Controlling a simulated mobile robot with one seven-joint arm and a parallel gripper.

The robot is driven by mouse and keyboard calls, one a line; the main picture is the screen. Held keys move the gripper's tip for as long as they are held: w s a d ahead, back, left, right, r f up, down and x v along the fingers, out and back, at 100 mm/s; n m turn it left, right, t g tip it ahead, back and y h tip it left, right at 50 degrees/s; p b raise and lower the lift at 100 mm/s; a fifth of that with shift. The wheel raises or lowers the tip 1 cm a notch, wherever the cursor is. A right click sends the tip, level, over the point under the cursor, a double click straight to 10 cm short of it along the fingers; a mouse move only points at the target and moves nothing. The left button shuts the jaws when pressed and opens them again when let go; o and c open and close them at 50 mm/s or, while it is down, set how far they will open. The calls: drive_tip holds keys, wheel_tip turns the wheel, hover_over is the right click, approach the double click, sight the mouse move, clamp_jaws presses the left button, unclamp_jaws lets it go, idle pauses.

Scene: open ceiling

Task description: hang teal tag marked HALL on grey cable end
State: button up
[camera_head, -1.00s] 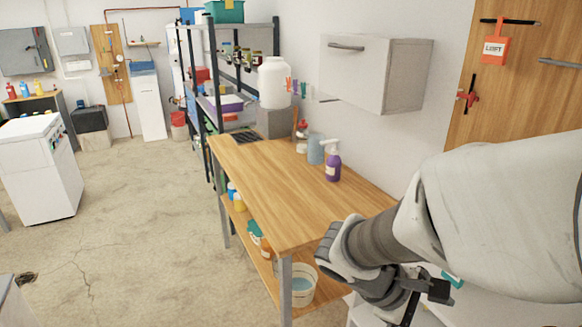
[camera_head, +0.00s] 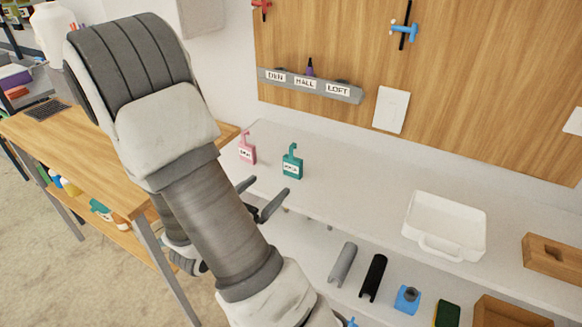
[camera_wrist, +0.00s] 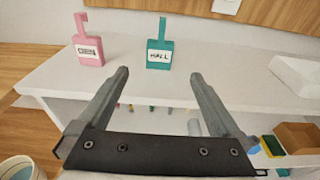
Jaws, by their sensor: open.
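The teal tag (camera_head: 291,165) marked HALL stands upright on the white counter, its hook at the top. In the wrist view the teal tag (camera_wrist: 159,47) shows its HALL label facing me, beyond and between my fingertips. My gripper (camera_head: 258,197) is open and empty at the counter's front edge, apart from the tag; its two fingers also show in the wrist view (camera_wrist: 160,76). A grey rail (camera_head: 310,85) on the wooden board bears DEN, HALL and LOFT labels. I cannot make out a grey cable end.
A pink tag (camera_head: 246,149) stands left of the teal one. A white tray (camera_head: 445,228) sits right on the counter (camera_head: 350,190). Grey and black half-tubes (camera_head: 343,264) lie on the shelf below. A wooden table (camera_head: 75,150) adjoins at left. Red and blue valve-like handles (camera_head: 404,29) are on the board.

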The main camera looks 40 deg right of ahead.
sight(291, 165)
drive_tip(key=x, duration=1.4)
drive_tip(key=shift+a, duration=0.1)
drive_tip(key=c, duration=1.5)
drive_tip(key=shift+r, duration=0.1)
drive_tip(key=shift+c, duration=0.3)
drive_tip(key=shift+r, duration=0.1)
